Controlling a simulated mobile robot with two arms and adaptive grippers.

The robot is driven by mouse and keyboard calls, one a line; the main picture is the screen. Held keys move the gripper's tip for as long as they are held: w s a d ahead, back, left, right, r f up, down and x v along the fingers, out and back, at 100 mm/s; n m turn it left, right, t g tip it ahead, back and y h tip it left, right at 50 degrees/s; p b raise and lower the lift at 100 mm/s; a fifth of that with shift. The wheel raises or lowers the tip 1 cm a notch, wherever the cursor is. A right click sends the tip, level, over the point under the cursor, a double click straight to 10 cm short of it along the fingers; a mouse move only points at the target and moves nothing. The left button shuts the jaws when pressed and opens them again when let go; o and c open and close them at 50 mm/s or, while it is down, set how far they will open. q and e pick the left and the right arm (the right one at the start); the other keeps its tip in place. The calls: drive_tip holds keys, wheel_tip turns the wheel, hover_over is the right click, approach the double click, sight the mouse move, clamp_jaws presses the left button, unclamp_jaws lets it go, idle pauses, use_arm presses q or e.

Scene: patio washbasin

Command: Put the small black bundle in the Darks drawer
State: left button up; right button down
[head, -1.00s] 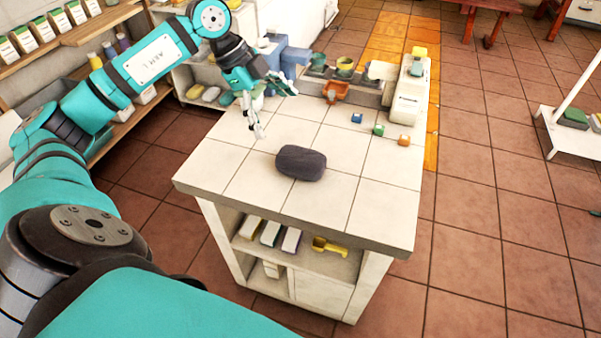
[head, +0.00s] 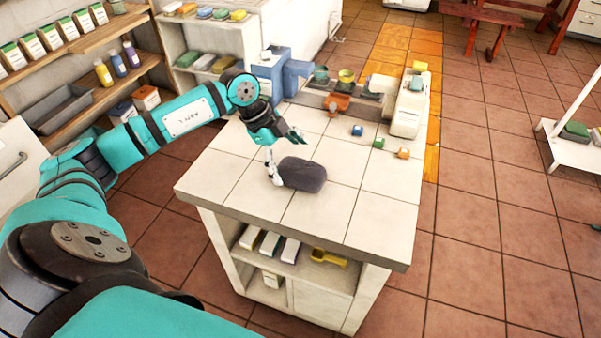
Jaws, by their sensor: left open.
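The small black bundle (head: 303,174), a dark grey rounded lump, lies on the white tiled counter (head: 235,188) near its middle. My left gripper (head: 286,160) is open above the left and back side of the bundle. One finger reaches down beside the bundle's left end and the other extends over towards its far side. I cannot tell whether a finger touches it. My right gripper is not in view. No drawer marked Darks can be made out.
Small blue, green and orange blocks (head: 378,142) lie on the counter's right side. A white machine (head: 408,108), an orange item (head: 337,104) and a blue one (head: 270,75) stand at the back. The counter's front has open shelves with boxes and a yellow scoop (head: 328,257).

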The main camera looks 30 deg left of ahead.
sight(295, 166)
use_arm(q)
drive_tip(key=x, duration=0.5)
drive_tip(key=shift+w+r+p, duration=0.15)
drive_tip(key=shift+p, duration=0.2)
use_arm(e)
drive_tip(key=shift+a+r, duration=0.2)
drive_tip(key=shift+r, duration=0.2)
use_arm(q)
drive_tip(key=c, duration=1.4)
drive_tip(key=shift+r, duration=0.1)
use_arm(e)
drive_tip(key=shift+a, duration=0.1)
use_arm(q)
drive_tip(key=shift+r, duration=0.1)
